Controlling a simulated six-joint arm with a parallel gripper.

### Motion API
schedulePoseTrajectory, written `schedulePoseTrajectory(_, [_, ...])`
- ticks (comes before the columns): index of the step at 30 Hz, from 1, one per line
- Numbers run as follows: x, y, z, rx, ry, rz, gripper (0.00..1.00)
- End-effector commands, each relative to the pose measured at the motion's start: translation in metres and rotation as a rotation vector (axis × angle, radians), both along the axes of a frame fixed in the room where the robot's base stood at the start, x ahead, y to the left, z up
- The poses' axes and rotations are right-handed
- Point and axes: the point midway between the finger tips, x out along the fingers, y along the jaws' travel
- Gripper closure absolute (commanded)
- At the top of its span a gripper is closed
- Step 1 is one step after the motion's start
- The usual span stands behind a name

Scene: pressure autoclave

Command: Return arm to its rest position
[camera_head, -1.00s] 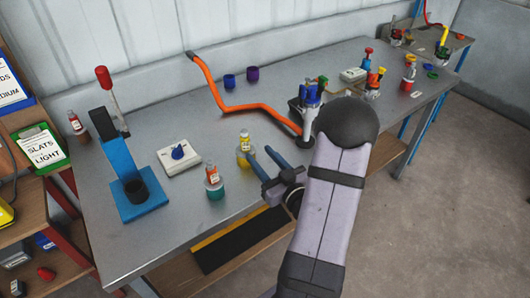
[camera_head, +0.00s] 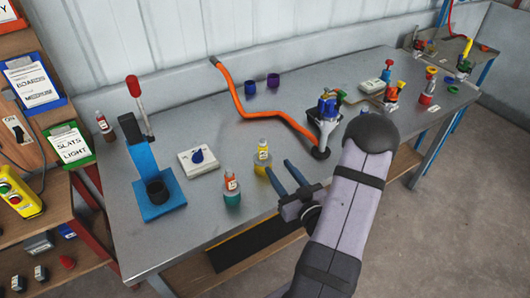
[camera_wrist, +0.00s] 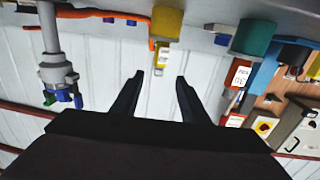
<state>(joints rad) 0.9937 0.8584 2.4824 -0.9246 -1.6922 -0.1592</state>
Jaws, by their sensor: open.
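My gripper (camera_head: 282,177) is open and empty in the head view, above the front edge of the metal bench (camera_head: 228,128). Its two dark fingers point up and left, toward the bottles. The wrist view also shows the open fingers (camera_wrist: 157,80), with only the white wall between them. A yellow-based bottle (camera_head: 263,158) and a teal-based bottle with an orange top (camera_head: 231,191) stand on the bench just beyond and left of the fingers. The fingers look apart from both. My forearm hides part of the bench's right front.
A grey device with a blue top (camera_head: 326,112) stands behind my arm, with an orange hose (camera_head: 240,106) running to its base. A blue press (camera_head: 150,175) and a white dial box (camera_head: 198,158) stand at left. Shelves (camera_head: 40,180) are at far left. Floor (camera_head: 455,210) at right is clear.

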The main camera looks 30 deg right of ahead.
Motion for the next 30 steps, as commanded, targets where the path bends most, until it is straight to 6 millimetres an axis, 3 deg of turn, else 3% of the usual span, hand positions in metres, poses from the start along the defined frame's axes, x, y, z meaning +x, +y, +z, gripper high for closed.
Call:
schedulePoseTrajectory(8, [0.009, 0.005, 0.001, -0.019, 0.063, 0.018, 0.59])
schedulePoseTrajectory(19, [0.035, 0.034, 0.0, -0.125, 0.518, 0.055, 0.59])
schedulePoseTrajectory(25, [0.023, 0.054, 0.016, -0.142, 0.787, 0.03, 0.59])
schedulePoseTrajectory(30, [-0.005, 0.082, 0.04, -0.119, 0.997, 0.006, 0.59])
